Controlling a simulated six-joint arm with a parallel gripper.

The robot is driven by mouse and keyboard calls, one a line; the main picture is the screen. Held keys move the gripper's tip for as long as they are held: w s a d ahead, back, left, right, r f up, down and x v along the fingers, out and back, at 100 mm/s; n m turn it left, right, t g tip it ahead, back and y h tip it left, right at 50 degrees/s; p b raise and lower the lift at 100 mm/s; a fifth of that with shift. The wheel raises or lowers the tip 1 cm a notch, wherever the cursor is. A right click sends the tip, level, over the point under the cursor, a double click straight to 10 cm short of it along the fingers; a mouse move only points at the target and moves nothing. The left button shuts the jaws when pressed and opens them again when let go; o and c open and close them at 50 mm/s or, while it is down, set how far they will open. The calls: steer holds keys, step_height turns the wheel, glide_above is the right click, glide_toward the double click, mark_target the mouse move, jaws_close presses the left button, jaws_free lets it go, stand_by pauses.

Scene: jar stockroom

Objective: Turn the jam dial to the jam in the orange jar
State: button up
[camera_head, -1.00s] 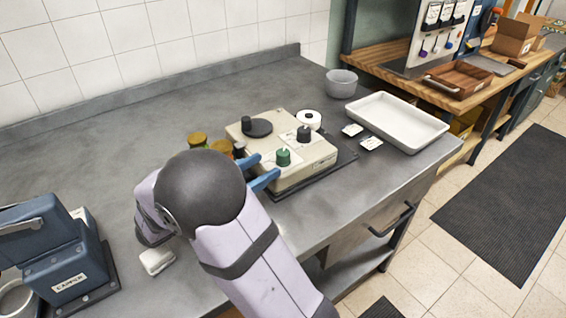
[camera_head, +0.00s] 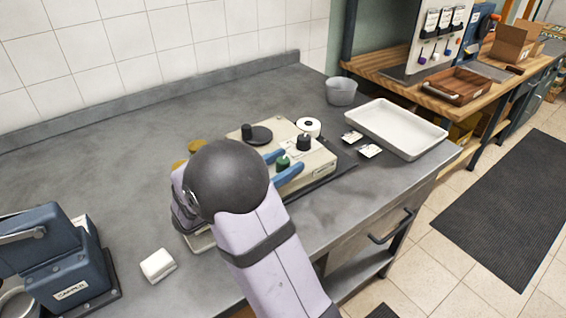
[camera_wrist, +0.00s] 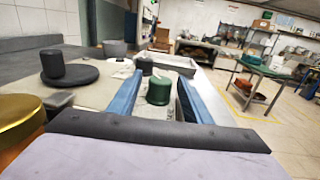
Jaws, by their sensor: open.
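A cream machine (camera_head: 318,166) on the grey bench carries a green knob (camera_head: 283,162), a black knob (camera_head: 303,142) and a round black disc with a post (camera_head: 257,134). My gripper (camera_head: 290,158) is open, with one blue finger on each side of the green knob. The wrist view shows the green knob (camera_wrist: 158,92) between the fingers, with gaps visible at its sides. Which knob is the jam dial I cannot tell; its markings are unreadable. Gold-lidded jars (camera_head: 197,146) stand left of the machine, partly behind my arm. In the wrist view, a nearby jar (camera_wrist: 20,112) shows orange-brown below its gold lid.
A white roll (camera_head: 308,126), small labelled cards (camera_head: 369,151), a white tray (camera_head: 398,128) and a grey bowl (camera_head: 341,92) lie beyond the machine. A blue device (camera_head: 65,255) and a white block (camera_head: 158,265) are at left. The back left bench is clear.

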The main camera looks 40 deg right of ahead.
steer(key=shift+c, duration=0.4)
steer(key=c, duration=1)
